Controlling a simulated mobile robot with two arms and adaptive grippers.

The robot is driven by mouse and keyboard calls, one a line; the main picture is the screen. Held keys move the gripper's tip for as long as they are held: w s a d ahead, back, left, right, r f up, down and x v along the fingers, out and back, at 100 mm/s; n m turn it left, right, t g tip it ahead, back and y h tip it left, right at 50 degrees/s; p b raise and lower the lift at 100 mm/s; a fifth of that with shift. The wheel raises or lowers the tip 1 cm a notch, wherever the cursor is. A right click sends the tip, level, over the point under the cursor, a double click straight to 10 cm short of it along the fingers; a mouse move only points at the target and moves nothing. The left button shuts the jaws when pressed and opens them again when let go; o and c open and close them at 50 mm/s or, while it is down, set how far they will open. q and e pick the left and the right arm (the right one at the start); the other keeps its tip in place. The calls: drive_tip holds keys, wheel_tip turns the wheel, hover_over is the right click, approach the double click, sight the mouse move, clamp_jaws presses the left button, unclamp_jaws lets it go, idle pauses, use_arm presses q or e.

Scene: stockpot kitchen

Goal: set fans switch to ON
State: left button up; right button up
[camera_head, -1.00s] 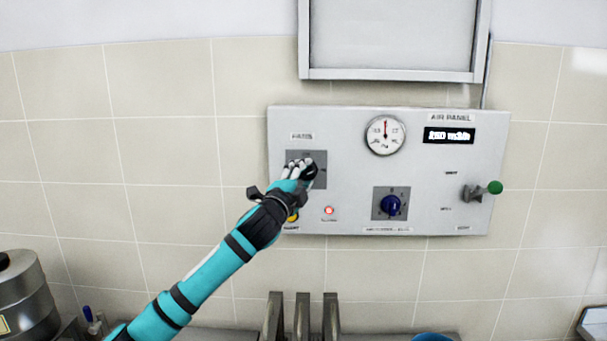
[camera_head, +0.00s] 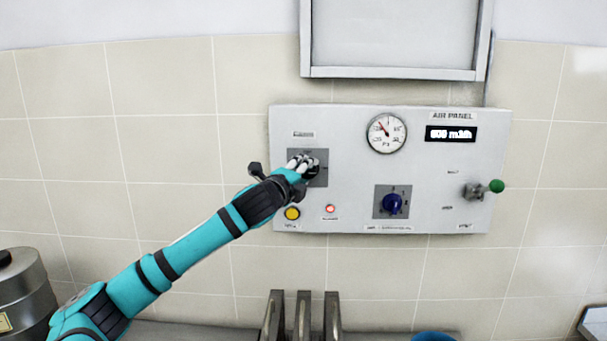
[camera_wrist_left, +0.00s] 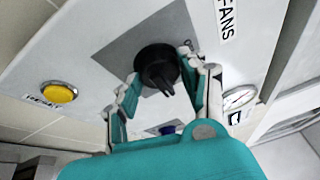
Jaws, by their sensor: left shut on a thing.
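The fans switch is a black rotary knob (camera_wrist_left: 157,66) on a grey square plate (camera_head: 321,181), under a label that reads FANS in the left wrist view (camera_wrist_left: 227,18). My left gripper (camera_head: 309,165) is at the knob, with its arm coming in from the lower left. In the left wrist view its two fingers (camera_wrist_left: 160,75) are on either side of the knob and shut on it. In the head view the fingers hide most of the knob, and I cannot read its position marks. My right gripper is not in view.
The air panel (camera_head: 350,215) also carries a gauge (camera_head: 386,132), a lit display (camera_head: 450,134), a blue knob (camera_head: 392,204), a green-tipped lever (camera_head: 484,189), a red light (camera_head: 330,209) and a yellow button (camera_head: 292,213). A metal pot (camera_head: 22,295) stands at lower left.

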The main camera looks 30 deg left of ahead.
use_arm(q)
drive_tip(key=shift+f, duration=0.1)
drive_tip(key=o, duration=1.2)
drive_tip(key=shift+c, duration=0.2)
drive_tip(key=shift+s, duration=0.1)
drive_tip(key=s+d, duration=0.2)
drive_tip(key=s, duration=0.9)
drive_tip(key=shift+s, duration=0.3)
